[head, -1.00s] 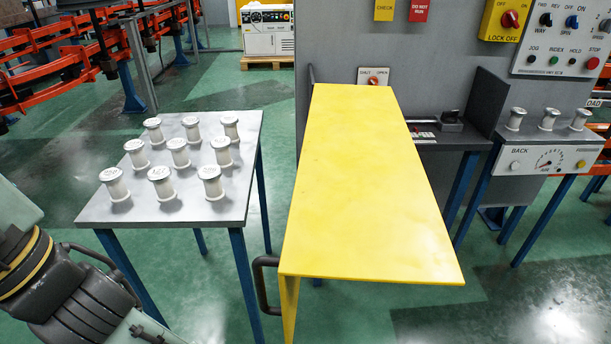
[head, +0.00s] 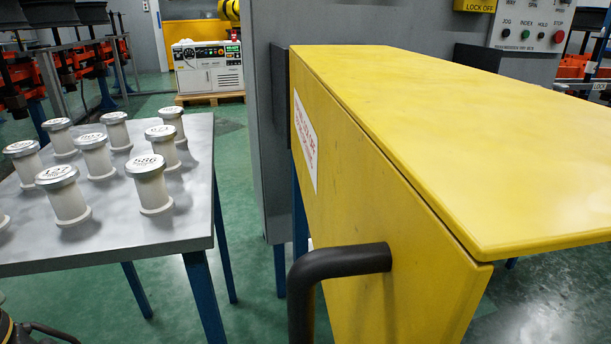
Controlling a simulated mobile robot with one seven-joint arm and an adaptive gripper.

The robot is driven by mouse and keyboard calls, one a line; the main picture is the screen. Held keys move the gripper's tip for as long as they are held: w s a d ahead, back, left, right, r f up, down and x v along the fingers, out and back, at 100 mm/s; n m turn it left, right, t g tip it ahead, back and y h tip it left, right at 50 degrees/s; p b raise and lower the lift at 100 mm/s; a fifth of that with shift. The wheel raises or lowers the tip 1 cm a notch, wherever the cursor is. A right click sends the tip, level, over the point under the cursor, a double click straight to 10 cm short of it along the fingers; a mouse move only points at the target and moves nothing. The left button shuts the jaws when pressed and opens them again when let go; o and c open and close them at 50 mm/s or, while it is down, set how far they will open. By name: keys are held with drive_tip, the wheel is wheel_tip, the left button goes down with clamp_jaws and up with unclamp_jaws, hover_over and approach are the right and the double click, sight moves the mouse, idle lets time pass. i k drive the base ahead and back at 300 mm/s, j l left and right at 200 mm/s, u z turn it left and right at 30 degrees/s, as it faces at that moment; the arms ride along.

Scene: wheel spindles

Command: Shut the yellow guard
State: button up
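The yellow guard (head: 445,130) fills the right half of the head view, close to me. It has a flat top and a side panel (head: 365,205) with a white label (head: 305,142). A black bar handle (head: 330,265) sticks out of the side panel near its lower front. The guard stands out from the grey machine panel (head: 272,150) toward me. My gripper is not in the picture, and nothing is seen touching the handle.
A grey table (head: 110,236) with several white spindles stands at the left. Green floor shows between the table and the guard. A control panel (head: 530,28) with coloured buttons is behind the guard at the upper right. A white cabinet (head: 208,68) stands far back.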

sight(418, 173)
drive_tip(key=k+j+z, duration=0.15)
drive_tip(key=k+j, duration=0.75)
